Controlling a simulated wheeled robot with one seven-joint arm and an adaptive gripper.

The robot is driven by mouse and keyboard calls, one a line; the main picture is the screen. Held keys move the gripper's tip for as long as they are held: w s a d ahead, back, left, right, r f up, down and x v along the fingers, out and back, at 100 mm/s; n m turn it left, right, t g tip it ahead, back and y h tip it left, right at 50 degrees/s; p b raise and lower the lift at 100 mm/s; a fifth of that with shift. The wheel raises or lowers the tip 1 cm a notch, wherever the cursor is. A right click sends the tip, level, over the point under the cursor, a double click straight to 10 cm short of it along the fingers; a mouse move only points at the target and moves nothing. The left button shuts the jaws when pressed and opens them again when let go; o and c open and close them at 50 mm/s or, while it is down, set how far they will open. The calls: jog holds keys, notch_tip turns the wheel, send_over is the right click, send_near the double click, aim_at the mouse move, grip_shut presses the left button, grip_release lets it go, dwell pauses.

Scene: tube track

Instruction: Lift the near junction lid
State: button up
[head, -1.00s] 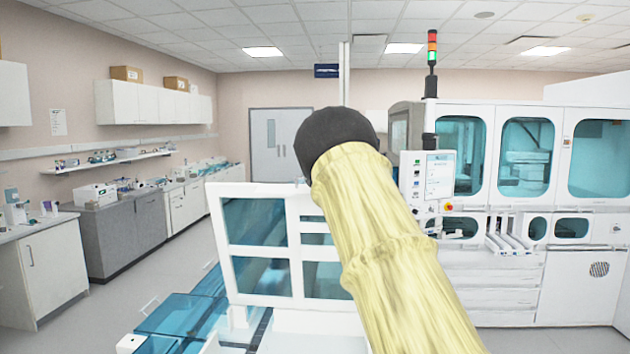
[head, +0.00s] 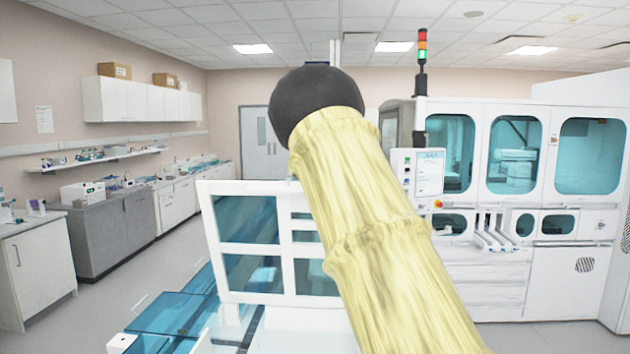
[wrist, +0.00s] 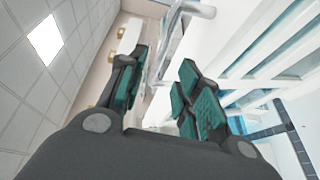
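A white-framed panel with blue panes (head: 284,253), which looks like the near junction lid, stands nearly upright above the track in the head view. My arm covers its right part. My gripper (wrist: 163,62) shows in the wrist view with its two teal-padded fingers apart and nothing clearly held between them. A pale bar or handle lies beyond the fingertips there; I cannot tell whether it belongs to the lid. In the head view my gripper is hidden behind my arm.
Blue-covered track (head: 165,313) runs low at the front left. A large white analyser (head: 500,180) with blue windows and a signal tower (head: 422,60) stands at right. Benches and grey cabinets (head: 110,235) line the left wall. Clear floor lies between the cabinets and the track.

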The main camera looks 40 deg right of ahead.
jog(key=v, duration=0.5)
jog(key=shift+a+f, duration=0.1)
jog(key=shift+w, duration=0.1)
dwell(0.3)
